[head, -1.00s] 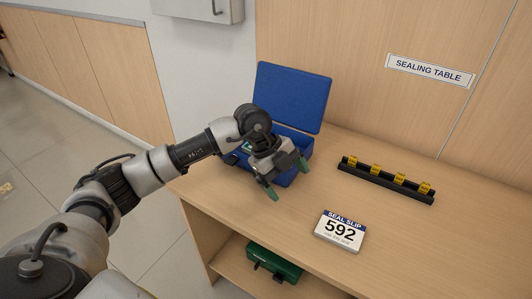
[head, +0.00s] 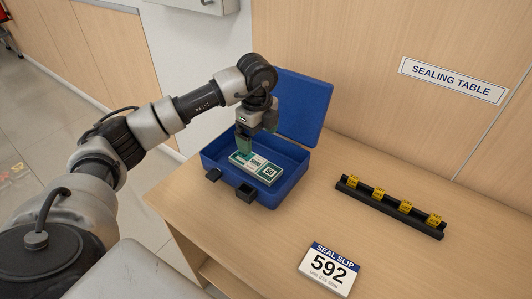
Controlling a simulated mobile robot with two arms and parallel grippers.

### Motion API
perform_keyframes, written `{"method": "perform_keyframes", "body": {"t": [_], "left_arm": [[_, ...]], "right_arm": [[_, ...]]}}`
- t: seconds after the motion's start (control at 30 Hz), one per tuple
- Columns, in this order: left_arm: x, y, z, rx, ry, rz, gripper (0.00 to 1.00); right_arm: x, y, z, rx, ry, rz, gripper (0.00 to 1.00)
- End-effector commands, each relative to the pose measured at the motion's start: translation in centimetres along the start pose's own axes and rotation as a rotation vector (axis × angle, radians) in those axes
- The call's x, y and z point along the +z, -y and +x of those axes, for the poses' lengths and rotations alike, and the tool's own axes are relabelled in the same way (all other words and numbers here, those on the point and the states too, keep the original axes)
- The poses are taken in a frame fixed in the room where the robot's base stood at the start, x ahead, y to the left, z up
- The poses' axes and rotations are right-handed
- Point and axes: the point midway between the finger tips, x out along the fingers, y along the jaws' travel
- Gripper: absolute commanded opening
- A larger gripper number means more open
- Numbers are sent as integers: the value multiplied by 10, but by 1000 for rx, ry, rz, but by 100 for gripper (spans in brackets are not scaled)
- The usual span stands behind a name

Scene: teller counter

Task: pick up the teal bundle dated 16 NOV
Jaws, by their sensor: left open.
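A bundle (head: 257,168) with teal edges and a white band lies in an open blue box (head: 286,193) on the table. The date on its band is too small to read. My left gripper (head: 243,147) points down into the box, over the left end of the bundle. Its green fingertips are open and at or just above the bundle; I cannot tell whether they touch it. The gripper hides part of the box's back interior. My right gripper is not in view.
The blue lid (head: 300,108) stands open behind my gripper. A black rack (head: 389,209) with several yellow tags lies to the right. A seal slip block (head: 329,268) marked 592 is in front. The table between them is clear.

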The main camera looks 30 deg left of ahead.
Motion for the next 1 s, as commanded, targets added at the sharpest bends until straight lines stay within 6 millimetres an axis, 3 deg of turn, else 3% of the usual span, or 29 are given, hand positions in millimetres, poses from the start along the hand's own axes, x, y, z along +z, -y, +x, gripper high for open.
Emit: {"method": "perform_keyframes", "body": {"t": [0.23,0.5,0.83,1.0], "left_arm": [[0,-1,26,5,-1,0,94],[0,0,56,1,-1,1,94],[5,-3,98,3,-2,1,94],[5,-2,108,0,-2,2,94]], "right_arm": [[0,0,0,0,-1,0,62],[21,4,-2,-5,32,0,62],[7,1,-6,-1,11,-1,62],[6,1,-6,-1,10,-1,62]]}}
